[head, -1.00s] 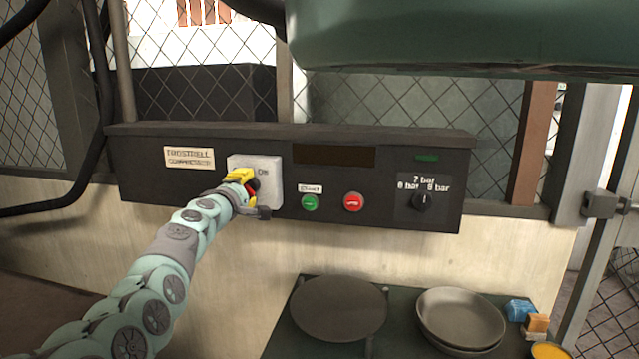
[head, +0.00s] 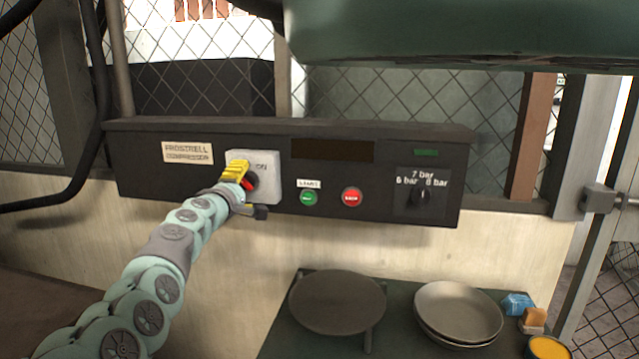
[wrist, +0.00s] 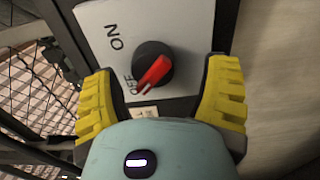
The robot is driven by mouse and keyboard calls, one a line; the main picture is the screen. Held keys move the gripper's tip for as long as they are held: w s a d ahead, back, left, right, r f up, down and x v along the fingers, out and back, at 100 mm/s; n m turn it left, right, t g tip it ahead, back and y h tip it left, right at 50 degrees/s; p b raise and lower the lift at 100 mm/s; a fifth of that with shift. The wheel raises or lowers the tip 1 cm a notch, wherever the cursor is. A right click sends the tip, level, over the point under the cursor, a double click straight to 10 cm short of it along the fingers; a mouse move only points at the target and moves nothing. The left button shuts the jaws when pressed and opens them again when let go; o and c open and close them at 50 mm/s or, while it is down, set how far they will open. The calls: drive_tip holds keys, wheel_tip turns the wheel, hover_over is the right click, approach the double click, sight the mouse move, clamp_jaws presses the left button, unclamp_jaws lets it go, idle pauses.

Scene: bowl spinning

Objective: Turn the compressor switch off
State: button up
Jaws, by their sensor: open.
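The compressor switch is a black round knob with a red handle (wrist: 153,72) on a light grey plate (wrist: 175,22), marked ON and OFF. In the wrist view the red handle slants, and its lower end lies close to the OFF mark. My gripper (wrist: 160,80) is open, with one yellow finger on each side of the knob. No contact with the handle is visible. In the head view my gripper (head: 243,185) is at the switch plate (head: 268,182) and covers part of the knob and plate.
The compressor panel (head: 360,201) also has a green start button (head: 308,198), a red stop button (head: 351,197) and a pressure dial (head: 419,195) to the right. A green tank (head: 450,35) hangs above. Bowls (head: 459,311) and a round disc (head: 337,302) stand below.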

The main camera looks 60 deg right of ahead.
sight(243, 183)
drive_tip(key=shift+a+r, duration=0.15)
drive_tip(key=shift+a, duration=0.55)
drive_tip(key=shift+s+a+r, duration=0.15)
drive_tip(key=shift+s+r, duration=0.3)
drive_tip(key=shift+s, duration=0.05)
drive_tip(key=shift+s+a+r, duration=0.1)
drive_tip(key=shift+s+a, duration=0.1)
drive_tip(key=shift+a, duration=0.1)
drive_tip(key=shift+s+a+f, duration=0.15)
drive_tip(key=shift+a+f, duration=0.3)
drive_tip(key=shift+a, duration=0.3)
drive_tip(key=shift+s+a+r, duration=0.2)
drive_tip(key=shift+a, duration=0.2)
drive_tip(key=shift+s+a+f, duration=0.2)
drive_tip(key=shift+a, duration=0.45)
